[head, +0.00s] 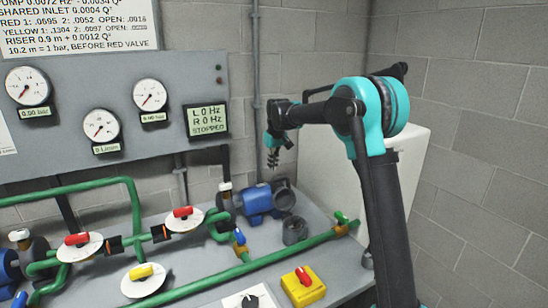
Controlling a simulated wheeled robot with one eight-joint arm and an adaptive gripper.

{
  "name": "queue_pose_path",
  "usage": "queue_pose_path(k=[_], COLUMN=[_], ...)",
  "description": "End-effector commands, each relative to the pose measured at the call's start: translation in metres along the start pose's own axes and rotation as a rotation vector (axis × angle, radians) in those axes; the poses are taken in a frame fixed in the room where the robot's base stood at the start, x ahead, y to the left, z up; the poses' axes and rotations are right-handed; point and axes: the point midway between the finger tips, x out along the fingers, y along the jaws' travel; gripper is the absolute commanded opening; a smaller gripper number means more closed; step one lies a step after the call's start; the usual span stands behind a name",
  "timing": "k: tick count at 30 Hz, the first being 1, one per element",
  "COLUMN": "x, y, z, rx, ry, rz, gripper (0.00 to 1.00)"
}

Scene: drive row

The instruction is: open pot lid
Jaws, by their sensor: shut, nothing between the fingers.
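A small dark grey pot-like cylinder (294,230) stands on the grey bench, in front of the blue pump (258,201). Its top looks dark and round, but it is too small to tell whether a lid is on it. A dark grey round housing (284,194) sits at the pump's right end. My gripper (273,165) hangs from my teal and black arm, above and behind the pump, pointing down. Its fingers are shut and empty, apart from the pot.
Green pipes with red valves (183,212) and a yellow valve (143,271) cross the bench to the left. A yellow box with a red knob (302,286) sits at the front. A gauge panel (110,100) stands behind. A white tank (330,165) stands behind my arm.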

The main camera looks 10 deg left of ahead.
Motion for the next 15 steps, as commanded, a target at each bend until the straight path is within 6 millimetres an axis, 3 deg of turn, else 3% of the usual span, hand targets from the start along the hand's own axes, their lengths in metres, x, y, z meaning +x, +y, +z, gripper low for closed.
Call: queue_pose_path(k=[4,15], x=[0.027,0.012], y=[0.0,0.0], z=[0.0,0.035], rx=[0.0,0.002], ry=[0.0,0.0], rz=[0.0,0.0], gripper=[0.0,0.0])
